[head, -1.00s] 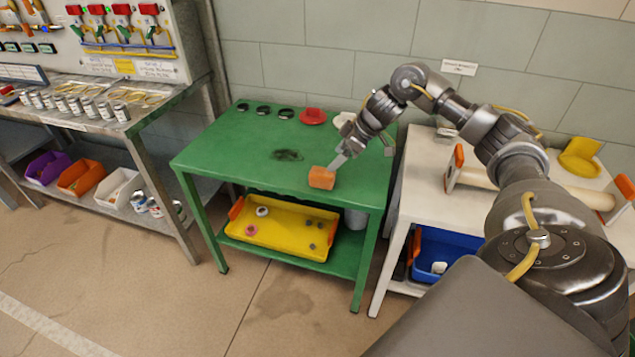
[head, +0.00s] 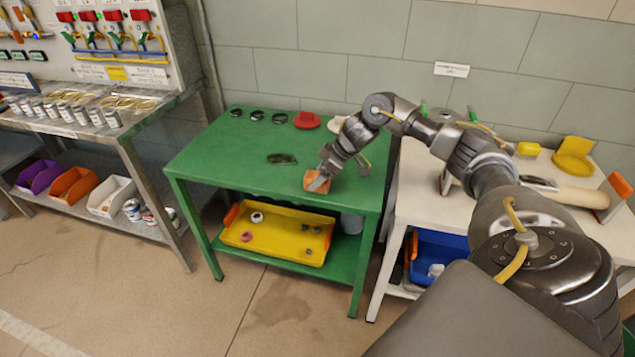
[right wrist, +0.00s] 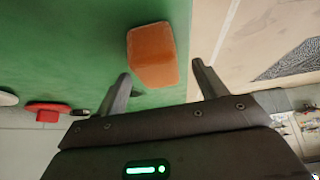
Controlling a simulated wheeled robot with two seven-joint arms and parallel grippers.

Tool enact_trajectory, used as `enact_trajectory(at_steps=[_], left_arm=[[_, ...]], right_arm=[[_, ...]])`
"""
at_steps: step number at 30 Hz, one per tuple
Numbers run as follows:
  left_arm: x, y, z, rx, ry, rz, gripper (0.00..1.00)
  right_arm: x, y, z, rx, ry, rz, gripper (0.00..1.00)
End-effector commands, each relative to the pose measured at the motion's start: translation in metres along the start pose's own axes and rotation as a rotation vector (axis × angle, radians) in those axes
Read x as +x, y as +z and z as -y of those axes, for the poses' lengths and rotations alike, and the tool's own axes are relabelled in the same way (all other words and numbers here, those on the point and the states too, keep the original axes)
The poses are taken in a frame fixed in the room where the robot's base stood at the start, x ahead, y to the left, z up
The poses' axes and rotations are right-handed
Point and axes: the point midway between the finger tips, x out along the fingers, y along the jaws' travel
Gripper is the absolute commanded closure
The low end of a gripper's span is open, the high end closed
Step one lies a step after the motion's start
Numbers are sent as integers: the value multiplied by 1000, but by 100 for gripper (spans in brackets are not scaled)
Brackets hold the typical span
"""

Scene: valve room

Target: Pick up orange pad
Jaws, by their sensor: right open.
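The orange pad (head: 310,179) is a small block on the front right part of the green table (head: 215,152). My right gripper (head: 321,180) is over it, with its tip overlapping the pad in the head view. In the right wrist view the pad (right wrist: 152,53) lies ahead of and between the two open fingers of the gripper (right wrist: 161,75). A gap shows on both sides, so the fingers do not grip it. My left gripper is not in view.
Black rings (head: 257,115), a red round part (head: 307,120) and a dark patch (head: 282,158) are on the green table. A yellow tray (head: 270,245) sits on its lower shelf. A white table (head: 420,195) with a roller stands close at right.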

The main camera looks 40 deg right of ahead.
Motion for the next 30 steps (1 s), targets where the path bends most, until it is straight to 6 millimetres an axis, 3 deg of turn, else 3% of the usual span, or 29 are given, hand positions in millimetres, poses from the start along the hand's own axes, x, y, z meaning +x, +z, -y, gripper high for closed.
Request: enact_trajectory(at_steps=[6, 15, 26, 30], left_arm=[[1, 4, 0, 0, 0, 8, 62], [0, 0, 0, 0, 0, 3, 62], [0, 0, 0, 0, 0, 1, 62], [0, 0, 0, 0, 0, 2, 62]], right_arm=[[29, -1, -1, 1, -1, -1, 29], [33, -1, -2, 0, 1, 0, 29], [33, -1, -2, 0, 1, -1, 76], [33, -1, -2, 0, 1, -1, 77]])
